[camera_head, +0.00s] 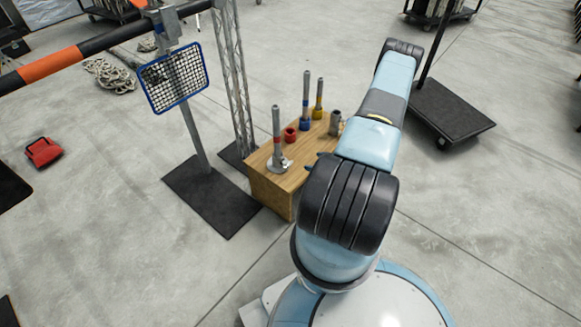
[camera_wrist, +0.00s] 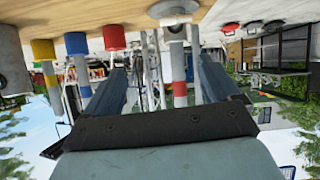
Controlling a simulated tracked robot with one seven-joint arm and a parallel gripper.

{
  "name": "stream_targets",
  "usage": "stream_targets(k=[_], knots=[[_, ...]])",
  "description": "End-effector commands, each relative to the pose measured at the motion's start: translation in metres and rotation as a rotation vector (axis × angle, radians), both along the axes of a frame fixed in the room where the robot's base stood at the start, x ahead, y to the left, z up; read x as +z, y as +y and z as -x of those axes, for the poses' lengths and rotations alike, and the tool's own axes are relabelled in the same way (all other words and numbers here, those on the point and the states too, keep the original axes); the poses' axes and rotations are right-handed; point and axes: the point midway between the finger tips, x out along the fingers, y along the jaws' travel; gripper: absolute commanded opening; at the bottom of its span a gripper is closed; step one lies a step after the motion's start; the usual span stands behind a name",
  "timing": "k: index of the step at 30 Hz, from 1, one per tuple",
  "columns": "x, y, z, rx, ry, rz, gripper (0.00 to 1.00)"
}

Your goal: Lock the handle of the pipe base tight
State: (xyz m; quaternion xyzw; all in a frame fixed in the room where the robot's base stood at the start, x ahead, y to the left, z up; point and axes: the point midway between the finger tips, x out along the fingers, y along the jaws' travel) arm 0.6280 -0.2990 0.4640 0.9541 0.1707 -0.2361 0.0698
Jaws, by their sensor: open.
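A grey pipe with a red band (camera_head: 277,128) stands upright in a silver pipe base (camera_head: 280,164) at the near left of a wooden box. In the wrist view, which is upside down, the pipe (camera_wrist: 179,62) hangs from the base (camera_wrist: 173,8) at the top. The base's handle is too small to make out. My gripper (camera_wrist: 163,70) is open and empty, its two dark blue fingers spread. The banded pipe appears between the fingers but beyond them. In the head view my arm hides most of the gripper.
The wooden box (camera_head: 277,197) also bears a red ring (camera_head: 290,134), a blue-based pipe (camera_head: 306,100), a yellow-based pipe (camera_head: 319,98) and a short grey cylinder (camera_head: 335,122). A truss (camera_head: 233,80) and a mesh-panel stand (camera_head: 175,78) rise at the left.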

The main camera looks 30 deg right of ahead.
Motion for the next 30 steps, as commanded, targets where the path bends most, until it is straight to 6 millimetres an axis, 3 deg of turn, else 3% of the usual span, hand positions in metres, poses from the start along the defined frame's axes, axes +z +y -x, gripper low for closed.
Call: stream_targets(k=[1, 6, 13, 17, 30], knots=[[-0.011, 0.006, 0.009, -0.004, -0.015, -0.023, 0.89], [-0.03, 0.021, 0.025, -0.01, -0.061, -0.071, 0.89], [-0.038, 0.026, 0.026, -0.014, -0.079, -0.086, 0.89], [-0.044, 0.03, 0.013, -0.015, -0.078, -0.086, 0.89], [-0.073, 0.053, -0.053, -0.017, -0.079, -0.086, 0.89]])
